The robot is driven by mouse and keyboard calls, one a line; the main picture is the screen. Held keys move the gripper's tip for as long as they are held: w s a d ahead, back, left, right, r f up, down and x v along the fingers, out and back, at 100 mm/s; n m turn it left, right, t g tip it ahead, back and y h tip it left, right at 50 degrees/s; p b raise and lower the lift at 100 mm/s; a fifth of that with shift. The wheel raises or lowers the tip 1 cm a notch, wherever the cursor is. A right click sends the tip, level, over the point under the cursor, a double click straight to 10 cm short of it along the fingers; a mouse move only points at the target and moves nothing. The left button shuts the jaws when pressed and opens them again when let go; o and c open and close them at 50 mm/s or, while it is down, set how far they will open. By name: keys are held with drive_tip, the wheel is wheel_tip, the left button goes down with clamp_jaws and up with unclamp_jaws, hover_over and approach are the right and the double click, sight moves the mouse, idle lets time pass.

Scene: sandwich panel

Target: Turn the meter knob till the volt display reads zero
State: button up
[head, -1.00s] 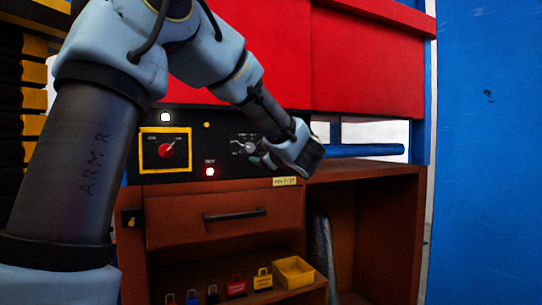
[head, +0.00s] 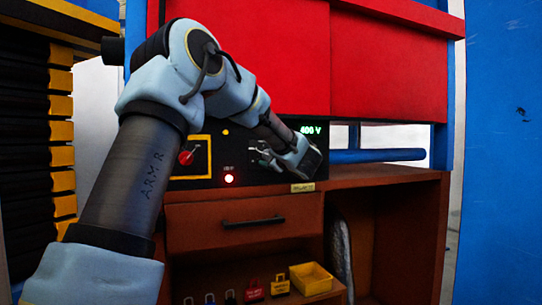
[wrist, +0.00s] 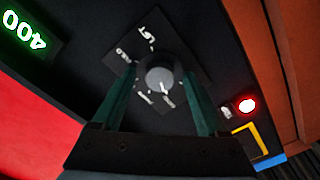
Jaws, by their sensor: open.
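The meter knob (wrist: 160,73) is a round grey knob with a pale pointer line, on a dark square plate with white markings. My gripper (wrist: 159,72) is open, with one green finger on each side of the knob in the wrist view. I cannot tell whether the fingers touch it. In the head view my gripper (head: 291,160) is at the panel and hides most of the knob. The volt display (head: 311,130) reads 400 V in green; its 400 also shows, tilted, in the wrist view (wrist: 24,32).
A lit red lamp (head: 229,179) sits on the panel below the knob's left side. A red switch (head: 186,157) in a yellow frame is farther left, partly behind my arm. Below are a closed drawer (head: 240,222), several padlocks and a yellow bin (head: 311,279).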

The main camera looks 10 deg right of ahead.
clamp_jaws()
idle(0.6)
